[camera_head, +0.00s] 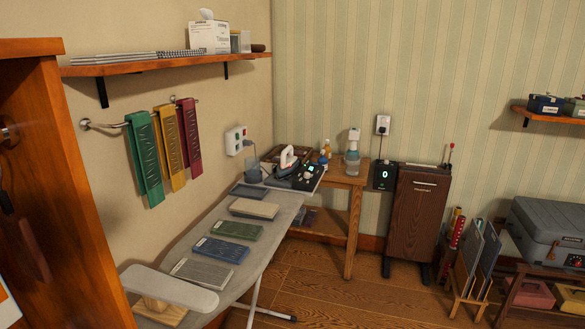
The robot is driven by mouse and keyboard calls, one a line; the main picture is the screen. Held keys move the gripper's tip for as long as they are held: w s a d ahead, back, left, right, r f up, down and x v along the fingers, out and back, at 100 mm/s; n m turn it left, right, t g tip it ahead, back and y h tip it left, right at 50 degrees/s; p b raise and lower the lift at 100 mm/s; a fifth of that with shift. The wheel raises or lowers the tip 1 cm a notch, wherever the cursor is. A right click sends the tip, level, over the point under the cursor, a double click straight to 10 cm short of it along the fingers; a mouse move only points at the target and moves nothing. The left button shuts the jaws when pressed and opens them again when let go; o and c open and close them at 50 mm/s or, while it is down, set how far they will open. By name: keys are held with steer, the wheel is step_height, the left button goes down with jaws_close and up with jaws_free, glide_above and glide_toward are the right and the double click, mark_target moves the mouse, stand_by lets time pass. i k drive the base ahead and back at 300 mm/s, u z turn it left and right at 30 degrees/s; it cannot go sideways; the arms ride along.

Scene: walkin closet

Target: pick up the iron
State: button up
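The iron (288,158) is small in the head view, with a white handle and a dark body. It stands at the far end of a grey ironing board (245,262), on or against a dark unit with green lights (310,173). Exactly how it rests there is too small to tell. A dark cup-like thing (253,171) is close to its left. My gripper is not in view.
Several folded cloths or pads (220,250) lie along the board. A small white sleeve board (170,288) stands at its near end. A wooden table (345,182) with bottles adjoins the far end. A brown cabinet (50,180) blocks the left. Floor right of the board is mostly clear.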

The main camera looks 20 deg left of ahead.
mark_target(289, 165)
steer(key=i, duration=1.9)
steer(key=u, duration=0.55)
steer(key=i, duration=1.05)
steer(key=u, duration=1.7)
steer(key=i, duration=0.8)
steer(key=u, duration=0.75)
